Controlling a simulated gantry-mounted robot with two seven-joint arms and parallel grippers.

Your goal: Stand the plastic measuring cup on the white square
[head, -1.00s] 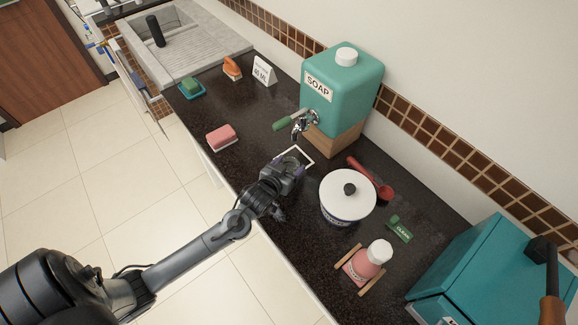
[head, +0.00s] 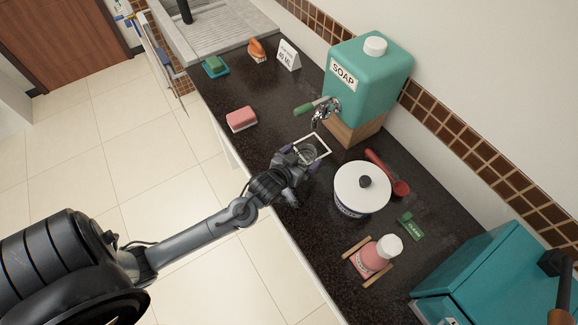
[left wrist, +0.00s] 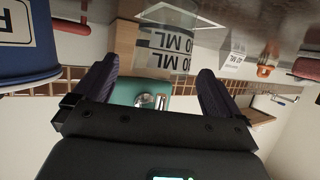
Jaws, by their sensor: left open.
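The clear plastic measuring cup (head: 307,153) stands upright on the dark counter at the white square outline (head: 325,146). My left gripper (head: 298,161) covers part of the cup and of the square's near side, so I cannot tell whether the whole base is inside the outline. In the left wrist view, which is upside down, the see-through cup (left wrist: 168,48) with dark ML lettering shows between and beyond the fingers. The left gripper (left wrist: 158,68) is open, with a finger on either side and gaps to the cup. My right gripper is not in view.
The teal soap dispenser (head: 372,85) with its tap stands just behind the square. A white-lidded pot (head: 361,188) and red spoon (head: 388,175) are to the right. A pink sponge (head: 241,119) lies left; counter between it and the square is clear.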

